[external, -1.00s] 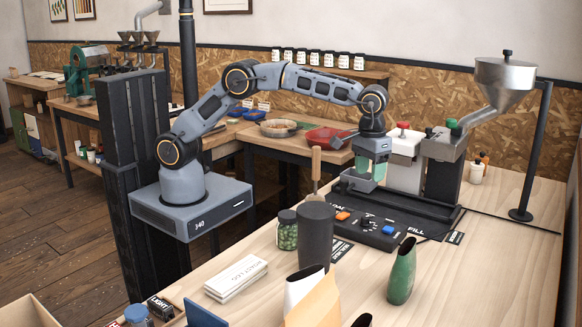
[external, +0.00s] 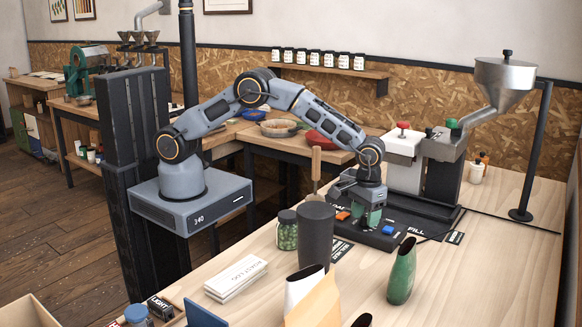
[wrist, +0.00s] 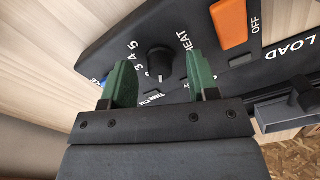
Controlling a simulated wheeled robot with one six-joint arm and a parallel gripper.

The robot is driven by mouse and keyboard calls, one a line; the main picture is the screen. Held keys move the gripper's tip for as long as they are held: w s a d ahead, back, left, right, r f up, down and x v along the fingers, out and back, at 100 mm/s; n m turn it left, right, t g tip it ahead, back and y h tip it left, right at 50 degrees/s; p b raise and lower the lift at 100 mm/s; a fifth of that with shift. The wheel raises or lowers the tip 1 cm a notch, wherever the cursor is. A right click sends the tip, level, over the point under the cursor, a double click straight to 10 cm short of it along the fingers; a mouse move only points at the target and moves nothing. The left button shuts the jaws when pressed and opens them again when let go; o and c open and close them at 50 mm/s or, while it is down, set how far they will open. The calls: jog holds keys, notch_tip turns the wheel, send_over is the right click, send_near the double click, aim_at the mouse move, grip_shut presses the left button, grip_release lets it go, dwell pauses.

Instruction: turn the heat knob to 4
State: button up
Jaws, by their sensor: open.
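The heat knob (wrist: 159,62) is black and round, on a dark control panel (wrist: 118,45) with the printed word HEAT and a row of numbers including 3, 4 and 5. A faint pale mark shows on the knob's lower side in the wrist view; I cannot tell which number it points at. My gripper (wrist: 156,70) is open, its two green fingers on either side of the knob, with visible gaps to both. I cannot tell how far down they reach. In the external view my gripper (external: 365,213) is low over the panel and hides the knob.
An orange switch (wrist: 229,22) marked OFF sits beside the knob, with LOAD printed farther right. In the external view a blue button (external: 388,230) is to the right of my gripper. A dark cylinder (external: 316,236) and a jar of green beans (external: 287,231) stand left of the panel.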

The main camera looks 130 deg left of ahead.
jog(key=shift+f, duration=0.15)
jog(key=c, duration=0.9)
